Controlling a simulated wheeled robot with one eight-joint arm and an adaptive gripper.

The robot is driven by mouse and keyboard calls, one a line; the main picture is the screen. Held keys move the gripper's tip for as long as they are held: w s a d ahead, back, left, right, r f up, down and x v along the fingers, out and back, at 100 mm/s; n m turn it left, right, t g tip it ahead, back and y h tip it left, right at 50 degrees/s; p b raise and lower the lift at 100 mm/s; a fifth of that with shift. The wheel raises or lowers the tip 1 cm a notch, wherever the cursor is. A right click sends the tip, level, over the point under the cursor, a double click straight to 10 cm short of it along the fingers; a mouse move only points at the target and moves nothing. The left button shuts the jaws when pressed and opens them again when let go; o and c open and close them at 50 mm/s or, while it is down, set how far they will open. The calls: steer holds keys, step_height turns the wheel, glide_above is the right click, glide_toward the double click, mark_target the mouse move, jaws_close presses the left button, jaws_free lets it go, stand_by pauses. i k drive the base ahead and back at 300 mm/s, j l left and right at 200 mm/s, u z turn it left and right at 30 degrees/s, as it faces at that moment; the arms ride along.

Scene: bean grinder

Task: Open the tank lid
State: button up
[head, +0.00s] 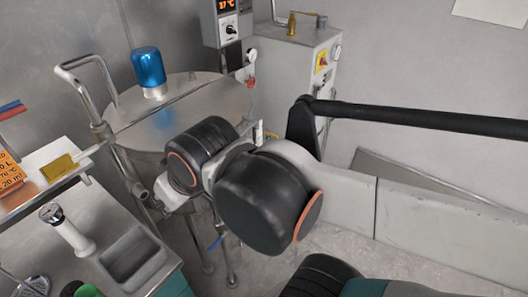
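The steel tank has a round, flat metal lid (190,108) in the upper left of the head view. The lid lies closed, level on the tank's rim. A blue capped cylinder (148,68) stands on its back part. A bent tube handle (85,85) rises at the tank's left side. My arm's dark joints cover the front right of the tank. The end of my arm, with my gripper (166,192), seems to be low in front of the tank, partly behind a joint. Its fingers cannot be made out, nor any hold on the lid or handle.
A control box with a red display (227,18) and a grey cabinet (290,65) stand behind the tank. At the lower left is a counter with a sink (133,258) and a white-handled tool (68,230). A shelf (45,165) juts in above it.

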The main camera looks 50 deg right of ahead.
mark_target(227, 97)
steer(key=z, duration=1.1)
steer(key=i+l+z, duration=0.1)
steer(key=i+l, duration=0.15)
steer(key=l, duration=0.15)
steer(key=k+j, duration=0.25)
steer(key=j+u, duration=0.05)
